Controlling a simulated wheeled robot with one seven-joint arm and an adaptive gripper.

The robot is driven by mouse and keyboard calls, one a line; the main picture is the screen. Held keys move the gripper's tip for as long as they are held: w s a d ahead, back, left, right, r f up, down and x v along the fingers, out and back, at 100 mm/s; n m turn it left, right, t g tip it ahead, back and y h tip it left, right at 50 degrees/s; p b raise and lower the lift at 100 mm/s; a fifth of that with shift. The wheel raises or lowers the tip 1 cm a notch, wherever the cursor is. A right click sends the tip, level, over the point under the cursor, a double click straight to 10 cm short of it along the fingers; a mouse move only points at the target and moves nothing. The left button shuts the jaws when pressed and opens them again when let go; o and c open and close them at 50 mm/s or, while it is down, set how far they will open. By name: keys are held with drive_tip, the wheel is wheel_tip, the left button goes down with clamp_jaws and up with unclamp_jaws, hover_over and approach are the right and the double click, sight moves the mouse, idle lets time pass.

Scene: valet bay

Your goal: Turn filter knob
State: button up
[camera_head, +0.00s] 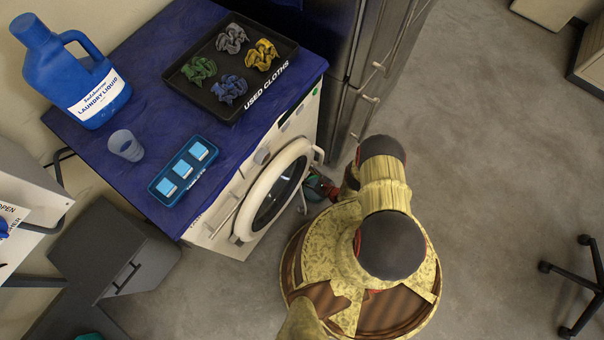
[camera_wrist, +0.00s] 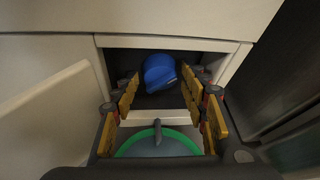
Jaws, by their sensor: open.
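The filter knob (camera_wrist: 160,73) is a rounded blue knob in a dark square recess low on the white washing machine, in the wrist view. My gripper (camera_wrist: 160,86) is open. Its yellow-padded fingers stand to the left and right of the knob, with gaps visible between pads and knob. I cannot tell exactly how deep the fingertips reach. In the head view the washing machine (camera_head: 225,225) stands left of my arm, and my gripper (camera_head: 327,187) is low beside its front, mostly hidden by my arm. The knob is hidden there.
A green-rimmed bowl (camera_wrist: 157,150) lies below the recess. An open flap or door (camera_wrist: 45,105) sticks out left of it.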

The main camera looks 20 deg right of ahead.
drive_tip(key=shift+w+a+f, duration=0.2)
drive_tip(key=shift+w+a, duration=0.15)
drive_tip(key=shift+w, duration=0.2)
drive_tip(key=shift+c, duration=1.4)
drive_tip(key=c, duration=0.6)
drive_tip(key=shift+d+m, duration=0.1)
drive_tip(key=shift+m, duration=0.2)
drive_tip(key=shift+w+d+m+g+y, duration=0.1)
drive_tip(key=shift+m+g+y, duration=0.25)
drive_tip(key=shift+m, duration=0.35)
drive_tip(key=m+y, duration=0.1)
drive_tip(key=m+g+y, duration=0.1)
drive_tip(key=m, duration=0.1)
drive_tip(key=shift+w+d+m+g+y, duration=0.1)
drive_tip(key=shift+m+g+y, duration=0.15)
drive_tip(key=shift+m+y, duration=0.1)
